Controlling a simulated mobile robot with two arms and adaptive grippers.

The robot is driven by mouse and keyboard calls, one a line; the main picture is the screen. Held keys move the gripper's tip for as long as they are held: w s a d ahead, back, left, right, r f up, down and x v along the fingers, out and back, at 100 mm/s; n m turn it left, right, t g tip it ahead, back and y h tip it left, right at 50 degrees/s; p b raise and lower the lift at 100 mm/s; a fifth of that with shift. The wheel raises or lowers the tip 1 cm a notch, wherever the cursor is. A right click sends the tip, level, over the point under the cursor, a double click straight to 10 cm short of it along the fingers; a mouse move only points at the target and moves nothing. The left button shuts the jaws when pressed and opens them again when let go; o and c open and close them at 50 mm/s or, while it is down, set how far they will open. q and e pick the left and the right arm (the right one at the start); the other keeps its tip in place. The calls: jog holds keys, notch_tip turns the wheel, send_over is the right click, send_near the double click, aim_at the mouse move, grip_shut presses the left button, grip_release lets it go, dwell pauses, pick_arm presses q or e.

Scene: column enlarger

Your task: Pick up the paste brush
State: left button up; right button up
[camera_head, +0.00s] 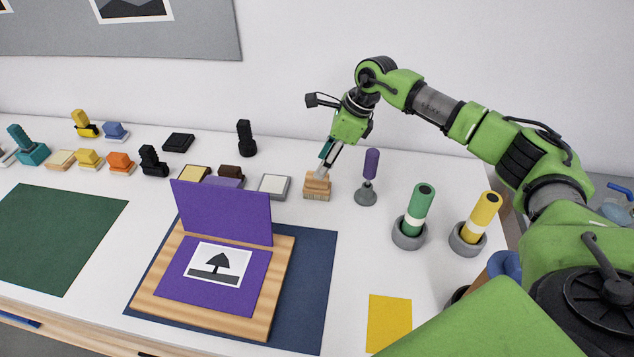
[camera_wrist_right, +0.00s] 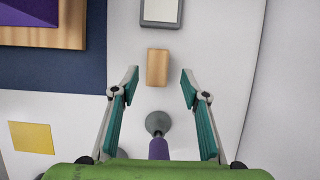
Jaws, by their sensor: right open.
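My left gripper is not in view.
A purple-handled tool on a grey base (camera_head: 366,190) stands close right of the brush. A grey-framed pad (camera_head: 273,186) is close left. Green (camera_head: 417,212) and yellow (camera_head: 478,220) cylinders stand in grey holders farther right. An open purple folder (camera_head: 222,212) lies in front.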

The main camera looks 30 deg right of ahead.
aim_at(317, 185)
jog(key=shift+a+f, duration=0.1)
jog(key=shift+f, duration=0.1)
jog(key=p+x, duration=0.1)
jog(key=x, duration=0.1)
jog(key=p+x, duration=0.2)
jog(key=shift+s+a+f, duration=0.1)
jog(key=shift+s+f, duration=0.05)
jog(key=shift+s, duration=0.05)
jog(key=shift+w+f, duration=0.15)
jog(key=shift+f, duration=0.25)
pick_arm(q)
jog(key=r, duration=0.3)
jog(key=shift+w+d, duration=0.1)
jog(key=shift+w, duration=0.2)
pick_arm(e)
grip_shut()
